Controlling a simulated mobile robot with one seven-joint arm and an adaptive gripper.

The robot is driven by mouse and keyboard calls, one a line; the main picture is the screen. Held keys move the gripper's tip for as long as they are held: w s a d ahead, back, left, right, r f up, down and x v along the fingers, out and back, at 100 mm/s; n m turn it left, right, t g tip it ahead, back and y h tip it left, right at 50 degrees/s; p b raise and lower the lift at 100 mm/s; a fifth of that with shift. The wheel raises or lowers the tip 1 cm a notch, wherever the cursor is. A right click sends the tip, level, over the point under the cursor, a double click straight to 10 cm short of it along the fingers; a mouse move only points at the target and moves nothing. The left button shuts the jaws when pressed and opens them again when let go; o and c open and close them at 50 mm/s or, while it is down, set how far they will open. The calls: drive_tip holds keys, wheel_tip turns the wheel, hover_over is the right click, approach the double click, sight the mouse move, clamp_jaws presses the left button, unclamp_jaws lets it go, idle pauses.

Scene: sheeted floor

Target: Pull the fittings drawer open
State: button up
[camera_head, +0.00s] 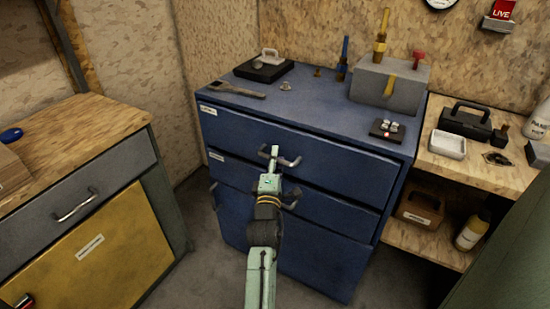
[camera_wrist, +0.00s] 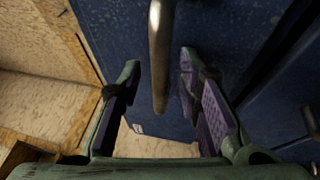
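The blue cabinet (camera_head: 330,139) has two drawers above a lower front. Their small labels are too small to read, so I cannot tell which is the fittings drawer. The upper drawer (camera_head: 330,165) is shut and has a silver bar handle (camera_head: 290,162). The drawer below (camera_head: 335,207) is also shut; my arm partly covers its handle (camera_head: 292,200). My gripper (camera_head: 271,160) is at the upper drawer's handle. In the wrist view my gripper (camera_wrist: 160,62) is open, with a silver handle (camera_wrist: 159,60) between its two fingers. A gap shows on both sides.
Tools and a grey block (camera_head: 375,85) stand on the cabinet top. A wooden-topped cabinet (camera_head: 75,140) with a yellow door stands at left. A wooden shelf unit (camera_head: 465,168) is close at right. Grey floor shows in front of the blue cabinet.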

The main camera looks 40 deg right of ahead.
drive_tip(key=shift+c, duration=0.2)
clamp_jaws()
idle(0.7)
